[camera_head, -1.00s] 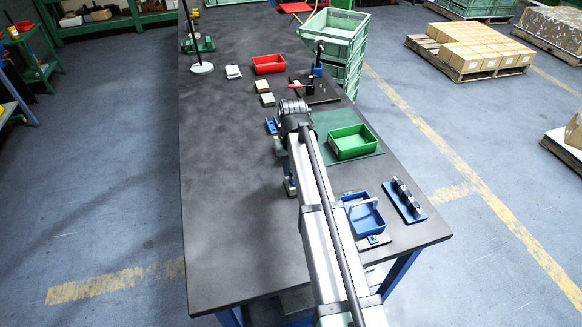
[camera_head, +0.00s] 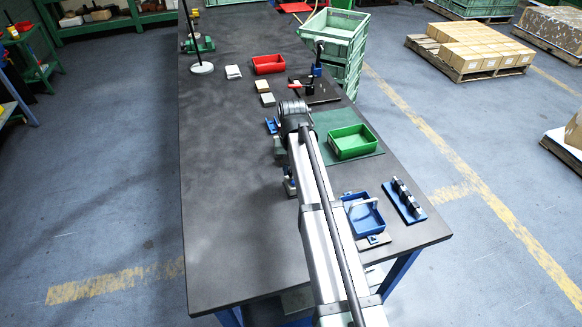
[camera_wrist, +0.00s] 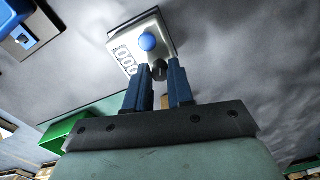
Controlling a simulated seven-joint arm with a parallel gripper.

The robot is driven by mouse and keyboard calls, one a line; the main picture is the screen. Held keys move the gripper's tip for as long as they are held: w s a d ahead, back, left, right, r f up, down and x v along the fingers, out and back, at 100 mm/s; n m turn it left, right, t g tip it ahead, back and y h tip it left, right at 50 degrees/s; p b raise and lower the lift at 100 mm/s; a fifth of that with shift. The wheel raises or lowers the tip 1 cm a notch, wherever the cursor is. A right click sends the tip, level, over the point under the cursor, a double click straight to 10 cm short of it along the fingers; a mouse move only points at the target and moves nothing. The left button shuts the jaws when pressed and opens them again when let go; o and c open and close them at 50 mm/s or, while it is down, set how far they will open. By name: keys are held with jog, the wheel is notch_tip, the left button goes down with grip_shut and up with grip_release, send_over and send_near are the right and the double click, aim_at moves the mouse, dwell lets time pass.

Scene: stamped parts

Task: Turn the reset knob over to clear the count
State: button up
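In the wrist view a pale counter box (camera_wrist: 155,24) with a row of digits on its face (camera_wrist: 125,60) shows tilted at the top. A round blue button or ball (camera_wrist: 147,42) stands on it. A small dark knob (camera_wrist: 160,73) sits just below the blue ball, between the tips of my two blue fingers. My gripper (camera_wrist: 159,68) has its fingers a narrow gap apart; I see no clear contact with the knob. In the head view my arm hides the fingertips and most of the counter; its end is over the table (camera_head: 235,220).
A green bin (camera_head: 352,142) on a green mat stands right of my arm, also in the wrist view (camera_wrist: 62,132). A blue bin (camera_head: 365,215) and a blue rack (camera_head: 404,201) stand nearer the front right. A red bin (camera_head: 268,64) lies farther back.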

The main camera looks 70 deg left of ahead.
jog(key=o, duration=0.4)
notch_tip(320, 180, up, 14)
jog(key=shift+w+f, duration=0.1)
jog(key=shift+w, duration=0.05)
dwell(0.5)
dwell(0.5)
